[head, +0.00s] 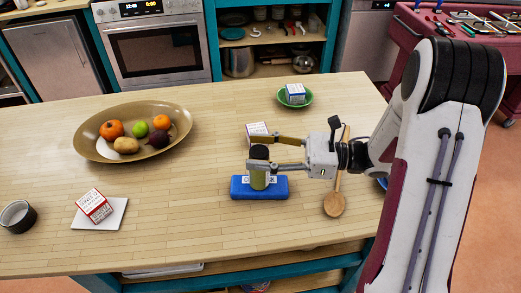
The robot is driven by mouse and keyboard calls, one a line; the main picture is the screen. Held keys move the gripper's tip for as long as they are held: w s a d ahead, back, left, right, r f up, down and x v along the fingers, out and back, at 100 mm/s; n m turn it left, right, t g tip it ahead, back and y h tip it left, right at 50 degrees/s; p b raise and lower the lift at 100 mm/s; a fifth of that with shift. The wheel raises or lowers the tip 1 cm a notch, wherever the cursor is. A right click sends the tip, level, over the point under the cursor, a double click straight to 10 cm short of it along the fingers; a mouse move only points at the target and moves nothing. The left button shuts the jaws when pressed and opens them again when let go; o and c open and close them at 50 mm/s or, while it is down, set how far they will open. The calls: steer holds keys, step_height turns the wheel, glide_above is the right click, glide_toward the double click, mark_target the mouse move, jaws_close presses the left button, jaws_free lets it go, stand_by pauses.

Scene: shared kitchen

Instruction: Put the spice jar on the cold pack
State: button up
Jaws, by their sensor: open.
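The spice jar (258,180) is a small upright jar with a dark lid and an olive-yellow body. It stands over the middle of the blue cold pack (240,188) and appears to rest on it. My gripper (256,152) reaches in from the right at jar height. Its fingers are open, one behind the jar and one passing across its front. The front finger hides part of the jar.
A wooden spoon (335,204) lies right of the cold pack. A green bowl (309,98) holds another box. A fruit platter (88,147), a white plate (114,216) with a red-and-white box, and a dark cup (17,217) are left. The front-middle counter is clear.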

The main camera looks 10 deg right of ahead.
steer(key=shift+r, duration=0.15)
steer(key=v, duration=1.2)
steer(key=shift+w, duration=0.1)
stand_by(0.5)
